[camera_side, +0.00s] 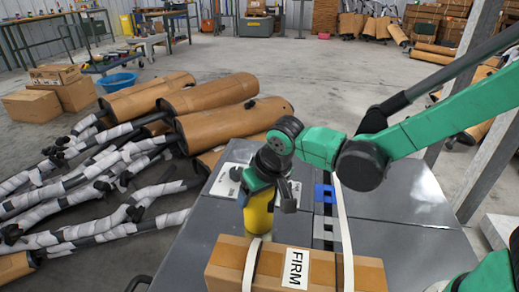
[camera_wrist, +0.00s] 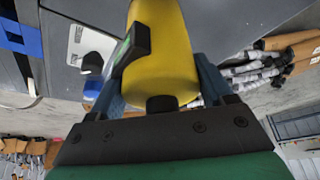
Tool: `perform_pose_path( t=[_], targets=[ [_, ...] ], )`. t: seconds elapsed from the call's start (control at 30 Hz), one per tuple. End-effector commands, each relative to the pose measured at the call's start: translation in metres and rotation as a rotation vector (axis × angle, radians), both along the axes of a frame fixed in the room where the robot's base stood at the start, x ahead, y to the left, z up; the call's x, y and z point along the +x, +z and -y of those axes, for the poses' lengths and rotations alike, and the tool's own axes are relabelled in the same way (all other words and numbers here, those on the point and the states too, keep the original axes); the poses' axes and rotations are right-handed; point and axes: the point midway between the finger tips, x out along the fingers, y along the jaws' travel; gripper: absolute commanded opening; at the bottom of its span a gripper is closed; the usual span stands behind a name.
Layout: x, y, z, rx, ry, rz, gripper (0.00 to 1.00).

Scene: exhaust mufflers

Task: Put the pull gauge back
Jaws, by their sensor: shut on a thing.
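The pull gauge (camera_side: 258,215) is a yellow rounded body, hanging upright below my gripper (camera_side: 266,180) behind the cardboard box. In the wrist view the yellow gauge (camera_wrist: 172,45) fills the space between the two blue-grey fingers of my gripper (camera_wrist: 160,82). A dark block with a small green patch sits against its left side. My gripper is shut on the gauge. The gauge's lower end is hidden behind the box in the side view, so I cannot tell whether it touches the table.
White plates (camera_side: 228,178) and a blue piece (camera_side: 325,194) lie on the grey table (camera_side: 400,195). Wrapped mufflers (camera_side: 235,120) are piled at left. The table's right side is clear.

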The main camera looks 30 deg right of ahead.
Motion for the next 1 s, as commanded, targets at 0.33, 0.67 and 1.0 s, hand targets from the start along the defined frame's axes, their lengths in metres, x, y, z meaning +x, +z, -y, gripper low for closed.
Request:
perform_pose_path(
  t=[0.33, 0.67, 1.0],
  targets=[
    [0.0, -0.003, 0.0, 0.0, 0.0, 0.0, 0.79],
    [0.0, -0.002, 0.0, 0.0, 0.0, 0.0, 1.0],
    [-0.014, 0.032, 0.0, 0.0, 0.001, 0.0, 1.0]
  ],
)
